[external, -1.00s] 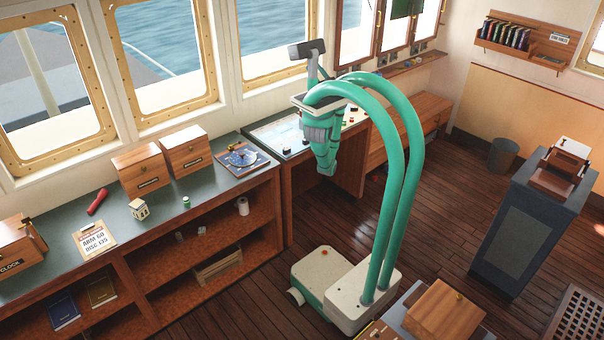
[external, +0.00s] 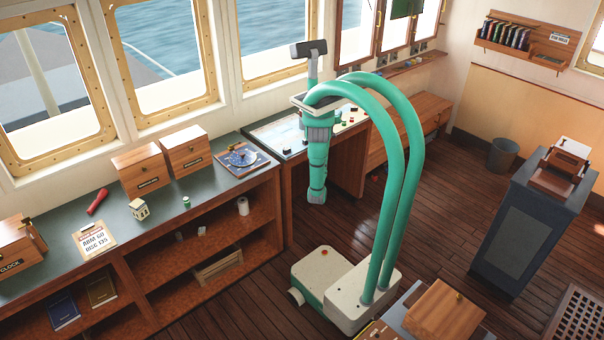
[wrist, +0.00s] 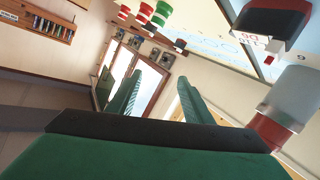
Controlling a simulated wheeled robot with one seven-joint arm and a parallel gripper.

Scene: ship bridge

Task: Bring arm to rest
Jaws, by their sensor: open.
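My gripper (wrist: 158,76) shows in the wrist view as two green fingers, apart, with nothing held between them. In the external view my arm (external: 317,160) hangs down from the top of my green curved column, in front of the chart table (external: 283,150). The fingers cannot be made out in that view.
Small red, white and green pieces (wrist: 150,13) and a pale cylinder with a red band (wrist: 290,105) show close by in the wrist view. The long counter (external: 160,213) runs along the windows. The wooden floor (external: 440,215) right of my column is clear.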

